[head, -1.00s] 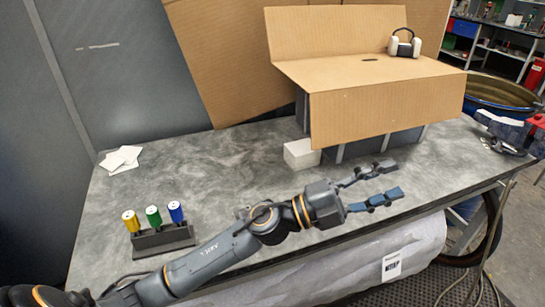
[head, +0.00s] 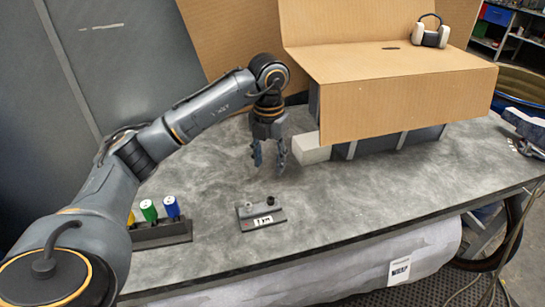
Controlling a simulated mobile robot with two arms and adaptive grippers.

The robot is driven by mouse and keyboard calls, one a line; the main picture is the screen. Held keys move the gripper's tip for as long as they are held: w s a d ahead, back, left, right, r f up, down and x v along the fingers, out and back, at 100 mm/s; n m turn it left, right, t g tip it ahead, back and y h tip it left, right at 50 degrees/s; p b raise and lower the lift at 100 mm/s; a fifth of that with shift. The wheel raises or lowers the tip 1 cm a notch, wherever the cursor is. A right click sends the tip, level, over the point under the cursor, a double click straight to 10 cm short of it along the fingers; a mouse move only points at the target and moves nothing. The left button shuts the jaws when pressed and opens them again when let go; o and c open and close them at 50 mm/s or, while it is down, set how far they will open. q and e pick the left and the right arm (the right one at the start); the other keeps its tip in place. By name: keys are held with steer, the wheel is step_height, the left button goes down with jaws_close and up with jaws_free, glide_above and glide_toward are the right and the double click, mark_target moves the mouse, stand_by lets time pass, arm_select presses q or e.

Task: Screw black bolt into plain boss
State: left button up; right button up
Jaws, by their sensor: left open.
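A small dark block (head: 262,219) with a white label on its front lies on the grey table. Two short round parts stand on its top: a light grey one (head: 249,206) at the left and a black one (head: 271,201) at the right. They are too small for me to tell surely which is the bolt and which the plain boss. My left gripper (head: 269,163) is open and empty, fingers pointing down, over the table behind the block. It is apart from the block. My right gripper is not in view.
A dark rack (head: 165,234) at the left holds green (head: 148,209) and blue (head: 172,206) cylinders and a mostly hidden yellow one. A white box (head: 311,149) stands right of my gripper, beside a cardboard-topped structure (head: 400,103) with headphones (head: 432,32). The table's right front is clear.

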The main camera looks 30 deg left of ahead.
mark_target(269, 200)
arm_select(q)
step_height(269, 200, down, 14)
steer(key=p, duration=0.3)
steer(key=shift+r, duration=0.15)
jaws_close()
steer(key=c, duration=0.8)
jaws_free()
steer(key=shift+c, duration=0.2)
jaws_close()
steer(key=shift+m+b, duration=0.9)
steer(key=shift+m, duration=0.9)
steer(key=shift+m+b, duration=0.35)
steer(key=shift+m, duration=0.25)
